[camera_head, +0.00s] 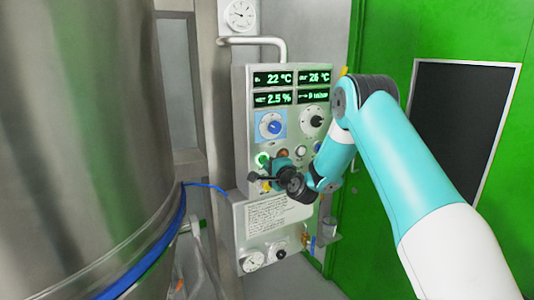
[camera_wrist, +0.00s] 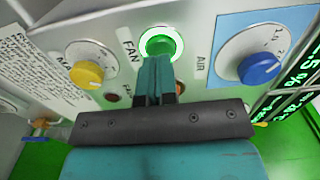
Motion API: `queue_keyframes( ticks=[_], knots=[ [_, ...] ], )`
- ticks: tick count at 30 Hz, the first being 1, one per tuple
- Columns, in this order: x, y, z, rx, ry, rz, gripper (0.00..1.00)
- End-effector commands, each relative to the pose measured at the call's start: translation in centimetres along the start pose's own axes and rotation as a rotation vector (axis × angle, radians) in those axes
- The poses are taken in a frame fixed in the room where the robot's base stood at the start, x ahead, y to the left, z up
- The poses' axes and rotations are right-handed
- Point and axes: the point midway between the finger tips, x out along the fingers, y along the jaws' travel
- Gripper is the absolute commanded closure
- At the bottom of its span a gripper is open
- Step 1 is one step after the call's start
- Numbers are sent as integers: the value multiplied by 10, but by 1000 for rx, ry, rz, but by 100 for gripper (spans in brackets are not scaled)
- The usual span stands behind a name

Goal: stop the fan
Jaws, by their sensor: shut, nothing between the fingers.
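The control panel (camera_head: 240,110) stands upright ahead. A green lit round button (camera_wrist: 160,42), next to a FAN label, shows beyond my fingertips in the wrist view; it also glows in the head view (camera_head: 263,160). In the head view my gripper (camera_head: 272,164) is in front of the panel's lower part.
A blue AIR knob (camera_wrist: 258,68) and a yellow knob (camera_wrist: 85,75) flank the fingers. Green displays (camera_head: 292,87) top the panel, above a black-and-white dial (camera_head: 313,121). A large steel vessel (camera_head: 80,130) stands left, a green door (camera_head: 390,50) right. A text plate (camera_head: 265,218) is below.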

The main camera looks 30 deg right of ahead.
Motion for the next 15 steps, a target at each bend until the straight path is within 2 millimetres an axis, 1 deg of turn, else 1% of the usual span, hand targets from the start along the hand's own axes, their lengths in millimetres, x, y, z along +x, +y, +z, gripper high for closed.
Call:
queue_keyframes(
  ticks=[1,6,15],
  knots=[
    [6,-4,1,1,-2,0,100],
    [16,-1,0,0,-1,1,100],
    [17,1,0,0,0,1,100]
  ],
)
